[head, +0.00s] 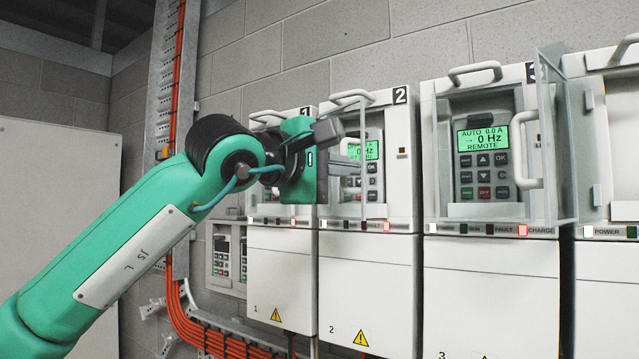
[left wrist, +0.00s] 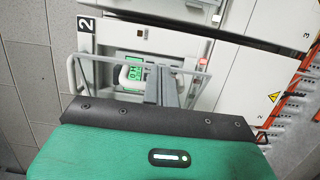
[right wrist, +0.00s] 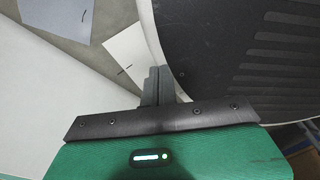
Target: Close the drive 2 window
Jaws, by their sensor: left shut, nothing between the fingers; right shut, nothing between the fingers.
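The drive 2 cabinet (head: 402,165) stands in the middle of the row. Its clear framed window (head: 363,130) stands out from the front, partly open; the exact angle is hard to tell. In the left wrist view the window frame (left wrist: 192,72) and its white handle (left wrist: 133,75) show over a green display. My left gripper (head: 350,168) is shut and empty in front of drive 2, its fingers overlapping the window in view. I cannot tell whether they touch it. The gripper hides part of the window and keypad. My right gripper (right wrist: 160,78) is shut and empty, outside the head view.
Drive 3 (head: 480,265) is to the right, with its own clear window (head: 558,150) swung out. Drive 1 (head: 280,275) is partly behind my left gripper. Orange cables (head: 185,325) run along the wall at left. Top handles jut from the cabinets.

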